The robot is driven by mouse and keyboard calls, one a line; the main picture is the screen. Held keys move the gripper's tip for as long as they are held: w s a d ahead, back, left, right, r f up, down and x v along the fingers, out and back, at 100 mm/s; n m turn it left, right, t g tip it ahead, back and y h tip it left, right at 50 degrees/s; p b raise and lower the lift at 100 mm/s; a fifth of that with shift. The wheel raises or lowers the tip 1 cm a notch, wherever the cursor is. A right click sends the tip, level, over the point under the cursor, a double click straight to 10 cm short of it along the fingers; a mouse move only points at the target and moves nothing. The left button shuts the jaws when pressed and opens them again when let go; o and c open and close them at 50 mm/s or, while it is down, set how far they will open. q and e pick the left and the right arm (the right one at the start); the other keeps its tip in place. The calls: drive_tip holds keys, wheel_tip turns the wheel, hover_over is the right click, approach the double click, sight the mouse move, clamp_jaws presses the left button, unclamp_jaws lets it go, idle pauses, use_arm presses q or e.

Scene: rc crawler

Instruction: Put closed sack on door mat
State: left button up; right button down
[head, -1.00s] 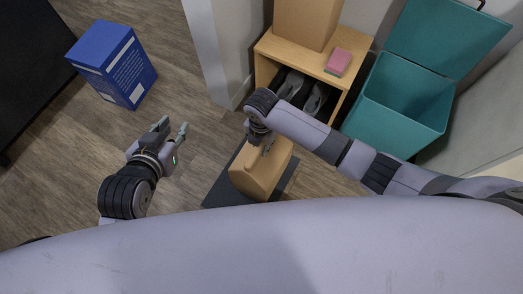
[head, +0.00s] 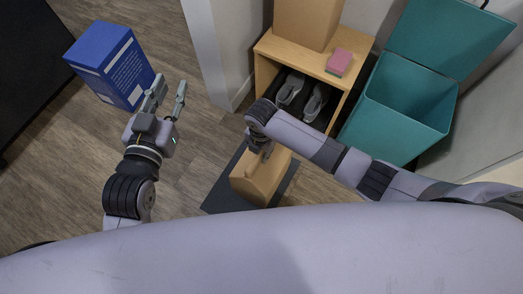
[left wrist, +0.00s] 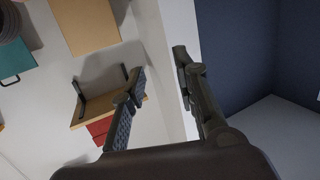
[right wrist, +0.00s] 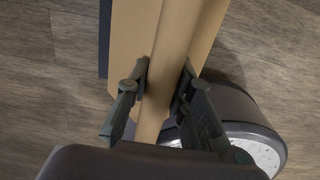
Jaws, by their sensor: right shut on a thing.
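The closed sack (head: 258,178) is a tan paper bag with a folded top. In the head view it is over the dark door mat (head: 222,196) at the bottom middle; I cannot tell whether it rests on the mat. My right gripper (head: 262,152) is shut on the sack's top fold. The right wrist view shows both fingers (right wrist: 160,85) pinching the ridge of the sack (right wrist: 205,25). A strip of the mat (right wrist: 104,45) shows beside it. My left gripper (head: 169,98) is open and empty, left of the mat, with its fingers (left wrist: 160,75) apart.
A wooden shelf (head: 345,85) with grey shoes (head: 290,88) inside carries a cardboard box (head: 305,22) and a pink sponge-like block (head: 339,62). A teal bin (head: 405,110) with its lid open stands right of it. A blue box (head: 112,65) stands on the floor at left.

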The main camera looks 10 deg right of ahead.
drive_tip(key=c, duration=1.4)
unclamp_jaws()
drive_tip(key=shift+f, duration=0.1)
